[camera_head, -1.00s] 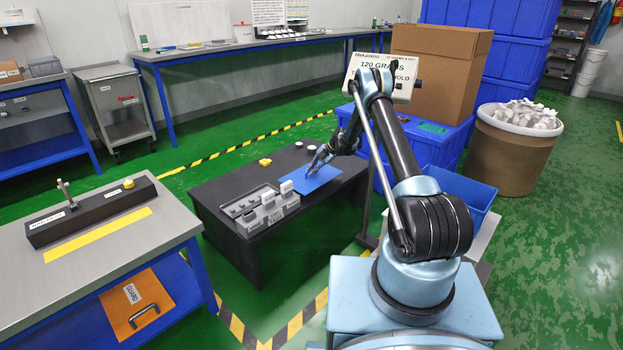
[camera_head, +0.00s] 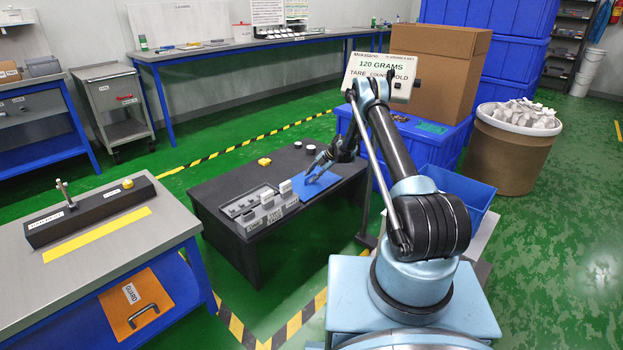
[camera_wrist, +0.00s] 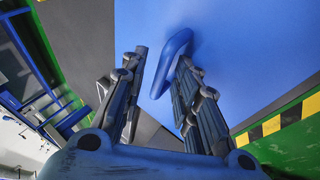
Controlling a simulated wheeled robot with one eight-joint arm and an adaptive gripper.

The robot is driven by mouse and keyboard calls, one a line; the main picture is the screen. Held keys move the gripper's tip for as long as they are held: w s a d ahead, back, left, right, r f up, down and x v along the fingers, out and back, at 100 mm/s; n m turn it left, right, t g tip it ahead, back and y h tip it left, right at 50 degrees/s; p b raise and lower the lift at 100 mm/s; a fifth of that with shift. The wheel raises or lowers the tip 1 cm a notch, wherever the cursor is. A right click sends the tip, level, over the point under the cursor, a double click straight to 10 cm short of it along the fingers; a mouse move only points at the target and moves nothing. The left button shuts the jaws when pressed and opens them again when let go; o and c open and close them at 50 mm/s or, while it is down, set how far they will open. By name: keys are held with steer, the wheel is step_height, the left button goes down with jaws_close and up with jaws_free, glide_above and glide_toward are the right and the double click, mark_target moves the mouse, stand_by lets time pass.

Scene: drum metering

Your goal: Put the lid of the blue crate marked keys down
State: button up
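A flat blue lid (camera_head: 318,186) lies on the right part of the low dark bench (camera_head: 235,194), as far as I can tell flat on its top. In the wrist view the lid (camera_wrist: 240,40) fills the upper right, with its raised blue handle (camera_wrist: 174,58) near my fingertips. My gripper (camera_head: 312,176) is over the lid. In the wrist view my gripper (camera_wrist: 163,62) has its fingers apart, with the handle between them and a gap to the left finger. An open blue crate (camera_head: 462,192) stands right of the bench; I cannot read a keys mark.
A grey block with white labelled pieces (camera_head: 262,208) is close left of the lid. A yellow button (camera_head: 264,161) sits farther back. A scale display (camera_head: 383,75) and a cardboard box (camera_head: 440,70) stand behind my arm.

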steer(key=v, duration=0.7)
steer(key=shift+r, duration=0.25)
steer(key=shift+d, duration=0.15)
